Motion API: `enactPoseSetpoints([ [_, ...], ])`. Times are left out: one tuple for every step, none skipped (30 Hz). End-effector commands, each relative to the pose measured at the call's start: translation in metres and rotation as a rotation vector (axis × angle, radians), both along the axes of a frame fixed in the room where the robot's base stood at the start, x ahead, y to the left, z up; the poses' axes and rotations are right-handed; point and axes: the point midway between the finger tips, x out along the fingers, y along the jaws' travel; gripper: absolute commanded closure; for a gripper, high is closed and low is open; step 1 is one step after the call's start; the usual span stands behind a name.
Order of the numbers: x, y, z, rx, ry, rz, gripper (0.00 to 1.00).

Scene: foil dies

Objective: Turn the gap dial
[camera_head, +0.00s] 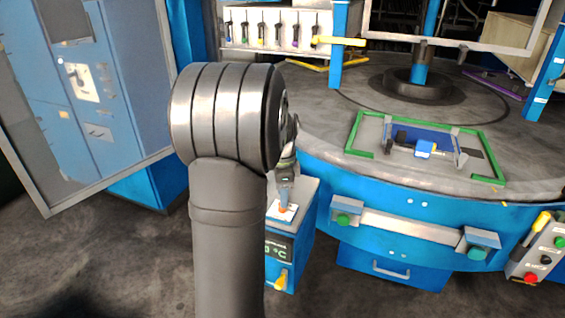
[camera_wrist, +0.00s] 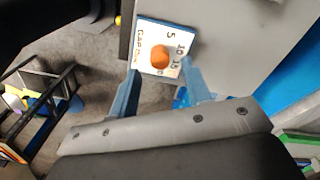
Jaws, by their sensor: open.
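The gap dial is a white plate with an orange knob (camera_wrist: 160,56), marked with numbers such as 5, 10 and 15, in the wrist view. The knob lies between the tips of my gripper (camera_wrist: 160,68), seen beyond them. The two blue fingers are apart, one on each side; I cannot tell whether they touch it. In the head view the dial (camera_head: 283,212) sits on top of a small blue and grey cabinet, with my gripper (camera_head: 286,192) pointing down just over it. My arm hides part of the cabinet.
The cabinet front has a temperature display (camera_head: 278,248) and a yellow handle (camera_head: 279,280). To the right is a round grey table (camera_head: 400,185) with a green-framed fixture (camera_head: 490,160). A blue cabinet with an open glazed door (camera_head: 100,100) stands at left.

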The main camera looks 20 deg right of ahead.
Motion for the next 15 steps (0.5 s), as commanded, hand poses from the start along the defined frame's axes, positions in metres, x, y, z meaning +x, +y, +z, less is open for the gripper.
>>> enactPoseSetpoints([
  [0.001, -0.001, 0.014, -0.004, -0.005, 0.0, 0.56],
  [0.001, -0.001, 0.021, -0.004, -0.006, 0.0, 0.56],
  [0.001, -0.001, 0.031, -0.004, -0.005, 0.0, 0.56],
  [0.001, -0.001, 0.039, -0.004, -0.006, 0.0, 0.56],
  [0.001, -0.001, 0.046, -0.004, -0.006, 0.0, 0.56],
  [0.001, -0.001, 0.056, -0.004, -0.005, 0.0, 0.56],
  [0.001, -0.001, 0.064, -0.004, -0.006, 0.0, 0.56],
  [0.001, -0.001, 0.071, -0.004, -0.005, 0.0, 0.56],
  [0.001, -0.001, 0.081, -0.004, -0.006, 0.0, 0.56],
  [0.001, -0.001, 0.088, -0.004, -0.006, 0.0, 0.56],
  [0.001, 0.0, 0.094, -0.002, -0.005, 0.0, 0.56],
  [0.001, -0.001, 0.103, -0.004, -0.005, 0.0, 0.56],
  [0.001, 0.0, 0.108, -0.002, -0.005, 0.0, 0.56],
  [0.001, -0.001, 0.114, -0.004, -0.005, 0.0, 0.56],
  [0.0, 0.0, 0.121, -0.002, -0.005, 0.0, 0.56],
])
